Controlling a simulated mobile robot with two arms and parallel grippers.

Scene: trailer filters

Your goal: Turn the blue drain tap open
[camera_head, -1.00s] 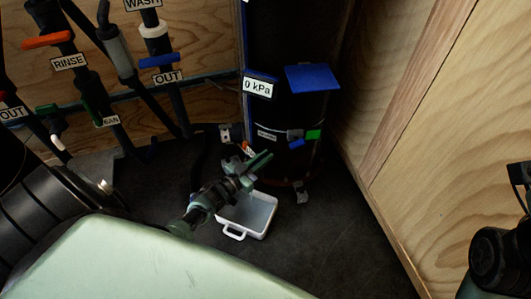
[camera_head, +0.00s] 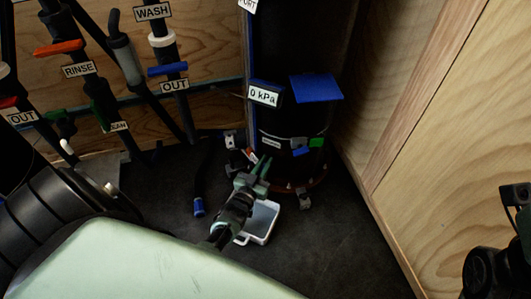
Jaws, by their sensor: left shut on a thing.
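My left gripper (camera_head: 262,168) reaches to the lower left side of the black drum (camera_head: 290,120). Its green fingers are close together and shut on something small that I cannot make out. A small blue piece (camera_head: 300,152) shows on the drum's front, to the right of the fingertips and apart from them in the picture, beside a green piece (camera_head: 316,143). I cannot tell whether this blue piece is the drain tap or whether the tap is hidden by the fingers.
A white tray (camera_head: 270,209) lies on the floor under my left arm, partly hidden. A hose with a blue end (camera_head: 198,207) hangs left of it. A blue lid (camera_head: 316,88) juts from the drum. A wooden wall (camera_head: 440,140) stands right; labelled pipes stand left.

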